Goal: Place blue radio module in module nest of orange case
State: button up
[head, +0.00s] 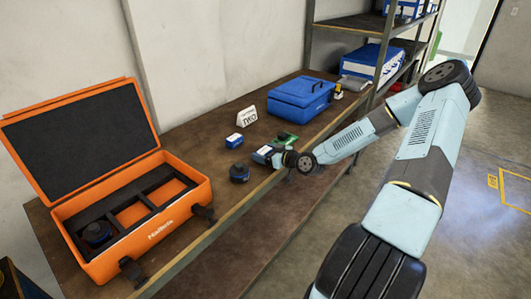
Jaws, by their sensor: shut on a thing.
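The open orange case (160,226) stands on the bench at the left, its lid tilted back. Its black insert has several compartments; a dark round part (97,233) sits in the left one, and the others look empty. My gripper (274,157) is low over the bench, right of the case. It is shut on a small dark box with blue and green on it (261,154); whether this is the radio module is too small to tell. A small blue box with a white label (234,140) stands apart, behind and left of my gripper.
A dark round part (239,173) stands on the bench between case and gripper. A green item (286,138) lies just behind the gripper. A closed blue case (301,98) and a white sign (249,116) stand farther back. Metal shelving (345,22) rises behind. Bench between case and round part is clear.

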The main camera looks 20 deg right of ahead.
jog(key=shift+a+f, duration=0.1)
jog(key=shift+a, duration=0.05)
jog(key=o, duration=1)
jog(key=shift+f, duration=0.1)
